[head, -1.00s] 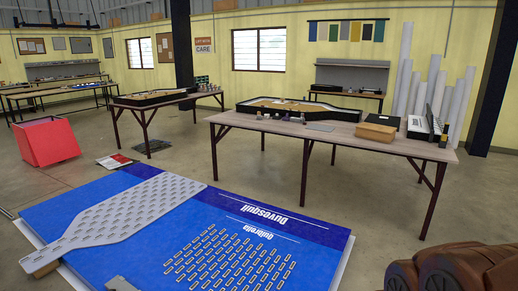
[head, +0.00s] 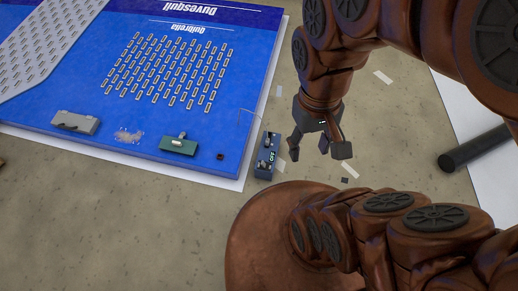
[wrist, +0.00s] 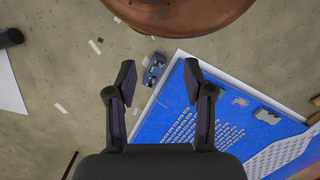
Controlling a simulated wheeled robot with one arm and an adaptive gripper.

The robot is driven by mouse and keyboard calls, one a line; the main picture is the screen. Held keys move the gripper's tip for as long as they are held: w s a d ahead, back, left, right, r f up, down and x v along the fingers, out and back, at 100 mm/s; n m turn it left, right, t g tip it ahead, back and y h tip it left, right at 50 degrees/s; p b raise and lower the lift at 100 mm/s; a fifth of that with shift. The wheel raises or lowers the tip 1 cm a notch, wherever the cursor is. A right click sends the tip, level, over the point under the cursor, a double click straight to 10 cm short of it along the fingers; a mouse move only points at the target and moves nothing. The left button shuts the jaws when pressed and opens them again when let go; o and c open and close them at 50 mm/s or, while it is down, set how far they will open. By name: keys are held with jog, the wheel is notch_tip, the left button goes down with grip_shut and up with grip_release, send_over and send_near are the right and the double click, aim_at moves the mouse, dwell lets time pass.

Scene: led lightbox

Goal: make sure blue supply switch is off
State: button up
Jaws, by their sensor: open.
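The blue supply (head: 265,170) is a small dark blue box beside the lower right corner of the blue panel in the head view. It has dark parts and small white marks on top; I cannot tell which way its switch is set. In the wrist view the supply (wrist: 153,74) shows between and beyond the fingertips. My gripper (head: 320,146) is open and empty, to the right of the supply and apart from it in the head view. It also shows with fingers spread in the wrist view (wrist: 160,76).
The blue panel (head: 90,120) carries a grey block (head: 76,122), a green module (head: 179,145) and several small light strips. A thin wire runs near the supply. Bare floor (head: 390,130) lies to the right, with white scraps and a dark cylinder (head: 475,149).

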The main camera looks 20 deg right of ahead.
notch_tip(320, 180, down, 46)
jog(key=w+b, duration=0.1)
jog(key=b, duration=4)
jog(key=shift+w+d+r+g+b, duration=0.15)
jog(key=shift+w+g+b, duration=0.05)
jog(key=shift+g+b, duration=0.2)
